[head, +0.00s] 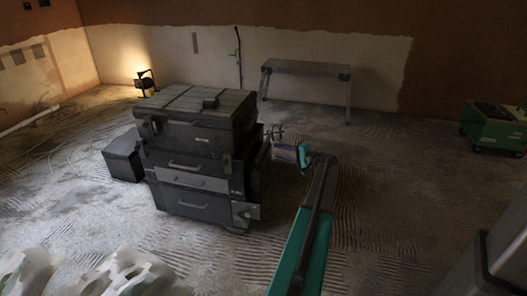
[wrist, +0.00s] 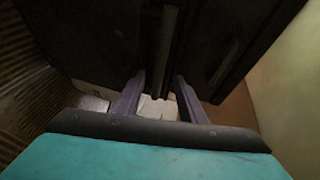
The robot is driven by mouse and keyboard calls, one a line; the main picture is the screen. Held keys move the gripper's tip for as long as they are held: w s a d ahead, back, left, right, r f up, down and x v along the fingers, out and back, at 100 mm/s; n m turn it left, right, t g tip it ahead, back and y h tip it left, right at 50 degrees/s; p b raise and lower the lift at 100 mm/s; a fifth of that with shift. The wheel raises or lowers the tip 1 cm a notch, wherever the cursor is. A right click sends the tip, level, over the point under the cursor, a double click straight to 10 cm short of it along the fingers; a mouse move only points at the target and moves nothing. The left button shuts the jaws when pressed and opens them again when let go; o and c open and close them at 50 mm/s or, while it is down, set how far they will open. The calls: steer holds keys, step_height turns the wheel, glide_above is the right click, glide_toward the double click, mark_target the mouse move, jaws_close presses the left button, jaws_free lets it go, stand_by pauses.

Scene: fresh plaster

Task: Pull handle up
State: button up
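A stack of black tool boxes (head: 200,150) with grey drawer handles (head: 190,167) stands on the floor, left of my arm in the head view. My gripper (head: 276,134) is at the right side of the stack. In the wrist view its two fingers (wrist: 158,98) stand apart, with no object clamped between them. A dark bar (wrist: 163,50), which looks like a handle, runs along the dark box face (wrist: 110,35), and its lower end lies in line with the gap. I cannot tell whether it is between the fingers or just beyond them.
A small black box (head: 122,158) sits left of the stack. A grey bench (head: 308,68) and a lit work lamp (head: 146,80) stand behind. A green machine (head: 494,127) is at far right. Crumpled white bags (head: 125,275) lie at front left.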

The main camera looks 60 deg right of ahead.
mark_target(264, 148)
steer(key=w, duration=0.3)
steer(key=w+f+b, duration=0.1)
steer(key=w, duration=0.2)
steer(key=w+b, duration=0.1)
steer(key=w, duration=0.3)
steer(key=shift+d+f, duration=0.4)
steer(key=shift+c, duration=0.3)
